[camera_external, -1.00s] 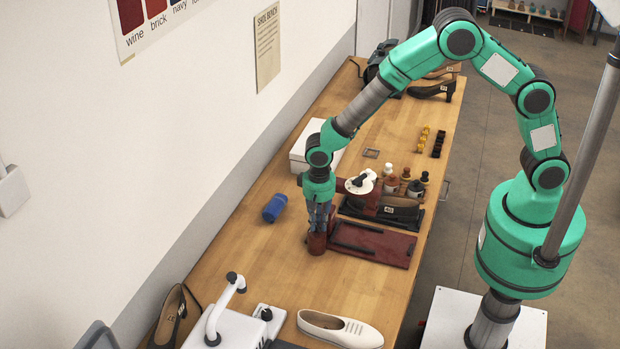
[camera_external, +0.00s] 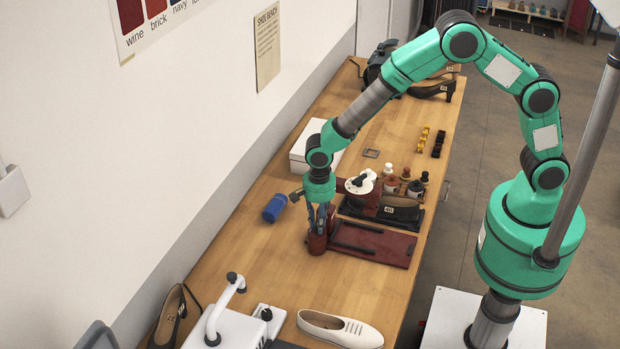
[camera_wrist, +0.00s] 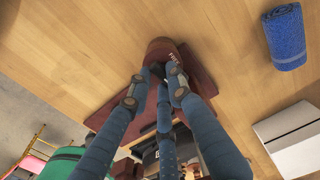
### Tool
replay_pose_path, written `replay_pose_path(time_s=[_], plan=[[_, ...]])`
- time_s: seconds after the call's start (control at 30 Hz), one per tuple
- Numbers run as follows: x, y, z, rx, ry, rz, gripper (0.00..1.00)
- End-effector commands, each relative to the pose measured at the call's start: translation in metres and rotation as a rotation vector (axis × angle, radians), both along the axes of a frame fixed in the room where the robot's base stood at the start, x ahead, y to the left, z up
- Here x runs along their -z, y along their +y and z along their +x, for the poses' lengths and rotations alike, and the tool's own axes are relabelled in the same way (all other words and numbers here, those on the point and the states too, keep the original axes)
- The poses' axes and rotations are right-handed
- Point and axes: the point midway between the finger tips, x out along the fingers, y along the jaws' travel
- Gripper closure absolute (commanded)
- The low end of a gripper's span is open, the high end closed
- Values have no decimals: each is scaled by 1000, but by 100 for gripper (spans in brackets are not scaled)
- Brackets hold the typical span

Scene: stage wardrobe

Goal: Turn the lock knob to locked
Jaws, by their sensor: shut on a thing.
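A dark red round post (camera_external: 317,243) stands at the left end of the dark red base plate (camera_external: 372,244) on the bench. In the wrist view the post (camera_wrist: 162,48) shows small pale lettering, too small to read surely. My gripper (camera_external: 319,229) points down over it. In the wrist view its three blue fingers (camera_wrist: 160,75) close together at the top of the post. They are shut on the lock knob there, which they mostly hide. I cannot read which way the knob is turned.
A blue rolled cloth (camera_external: 274,208) lies left of my gripper. A white box (camera_external: 305,152) stands behind it. Bare wood lies in front.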

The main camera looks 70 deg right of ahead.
Motion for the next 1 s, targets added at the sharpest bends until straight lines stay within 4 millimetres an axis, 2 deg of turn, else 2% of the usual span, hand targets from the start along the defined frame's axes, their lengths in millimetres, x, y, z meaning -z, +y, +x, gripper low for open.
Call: replay_pose_path(time_s=[0.53,0.57,0.63,0.67,1.0], plan=[[-1,1,1,38,-2,1,100],[-1,1,1,38,-2,1,79],[-1,1,1,38,-2,1,65],[-1,1,1,38,-2,1,61],[-1,0,0,38,-1,0,61]])
